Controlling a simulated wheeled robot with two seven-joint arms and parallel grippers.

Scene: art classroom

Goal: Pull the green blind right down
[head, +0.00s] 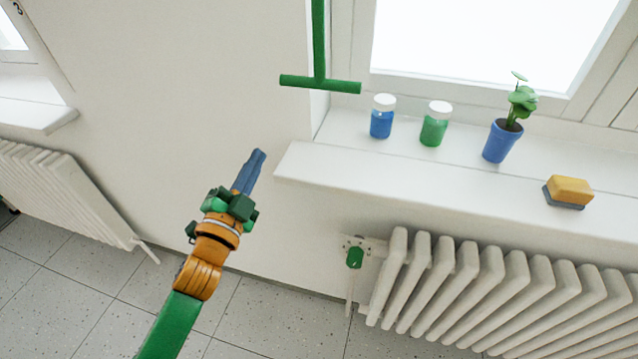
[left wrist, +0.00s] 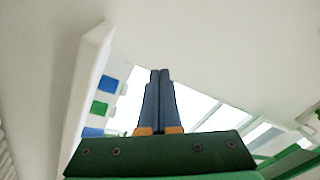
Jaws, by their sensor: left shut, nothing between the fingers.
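A green T-shaped pull (head: 320,82), a vertical rod with a crossbar at its lower end, hangs at the top of the head view, beside the window. The blind's cloth is not visible in the head view. My left gripper (head: 257,156) is shut and empty, its blue fingers together and pointing up. In the picture it is below and left of the crossbar, clearly apart from it. The left wrist view also shows the closed fingers (left wrist: 161,73). Green parts show at that view's lower right, but I cannot tell what they are. My right gripper is not in view.
A white windowsill (head: 300,165) juts out to the right of my left gripper. On it stand a blue jar (head: 382,122), a green jar (head: 434,130), a potted plant (head: 499,142) and a sponge (head: 570,190). A radiator (head: 500,290) is below. Bare wall lies left.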

